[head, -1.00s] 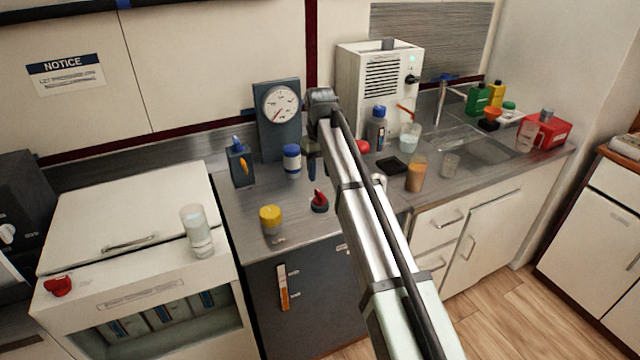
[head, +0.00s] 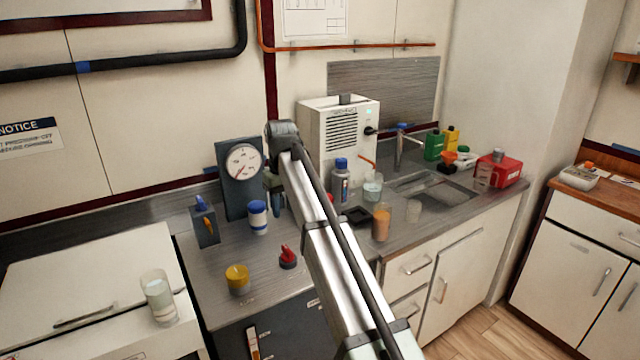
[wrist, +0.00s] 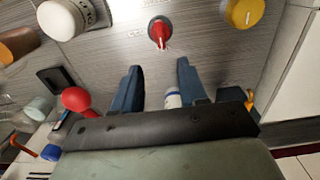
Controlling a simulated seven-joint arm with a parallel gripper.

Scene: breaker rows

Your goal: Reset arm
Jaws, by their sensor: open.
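My gripper (head: 276,208) points down over the grey counter, partly hidden behind my arm in the head view. In the wrist view my gripper (wrist: 158,80) shows two blue fingers spread apart with nothing between their tips. A red-handled knob (head: 288,258) stands on the counter in front of the gripper; it also shows in the wrist view (wrist: 158,33), beyond the fingertips. A yellow knob (head: 237,279) is to its left. My arm extends from the bottom of the head view up toward the gauge panel.
A glass (head: 158,298) stands at left.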

